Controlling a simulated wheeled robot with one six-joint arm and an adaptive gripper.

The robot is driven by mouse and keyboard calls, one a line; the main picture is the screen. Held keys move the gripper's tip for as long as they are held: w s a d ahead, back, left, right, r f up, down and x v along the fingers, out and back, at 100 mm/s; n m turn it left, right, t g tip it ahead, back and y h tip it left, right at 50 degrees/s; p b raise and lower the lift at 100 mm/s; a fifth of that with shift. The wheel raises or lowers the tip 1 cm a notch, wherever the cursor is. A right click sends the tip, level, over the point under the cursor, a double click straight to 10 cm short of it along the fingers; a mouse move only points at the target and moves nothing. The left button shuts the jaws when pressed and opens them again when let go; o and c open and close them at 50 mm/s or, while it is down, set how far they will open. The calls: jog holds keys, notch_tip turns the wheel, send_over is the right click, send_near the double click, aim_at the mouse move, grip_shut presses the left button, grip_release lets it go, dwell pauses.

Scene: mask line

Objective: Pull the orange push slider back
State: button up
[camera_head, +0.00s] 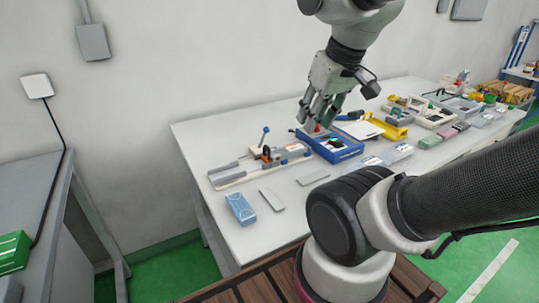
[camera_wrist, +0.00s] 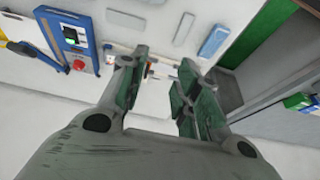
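A low pale fixture (camera_head: 235,181) with a grey rail stands on the left part of the white table. My gripper (camera_head: 316,120) hangs to the right of the orange part, over the blue control box (camera_head: 333,151), apart from the slider. In the wrist view my gripper (camera_wrist: 164,62) is open, with a clear gap and nothing between its fingers.
The blue box also shows in the wrist view (camera_wrist: 70,42), with a red button (camera_wrist: 78,65). A blue pack (camera_head: 240,208) and a grey flat piece (camera_head: 272,199) lie near the front edge. A yellow tray (camera_head: 392,130) and several parts fill the right side. The wall stands behind.

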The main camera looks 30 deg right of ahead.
jog(key=shift+f, duration=0.1)
jog(key=g+h, duration=0.2)
jog(key=g, duration=0.2)
send_near(265, 146)
jog(key=f, duration=0.3)
jog(key=d+f, duration=0.1)
jog(key=f, duration=0.4)
jog(key=shift+w+d+f, duration=0.15)
jog(key=shift+d+f, duration=0.15)
jog(key=shift+d, duration=0.05)
grip_shut()
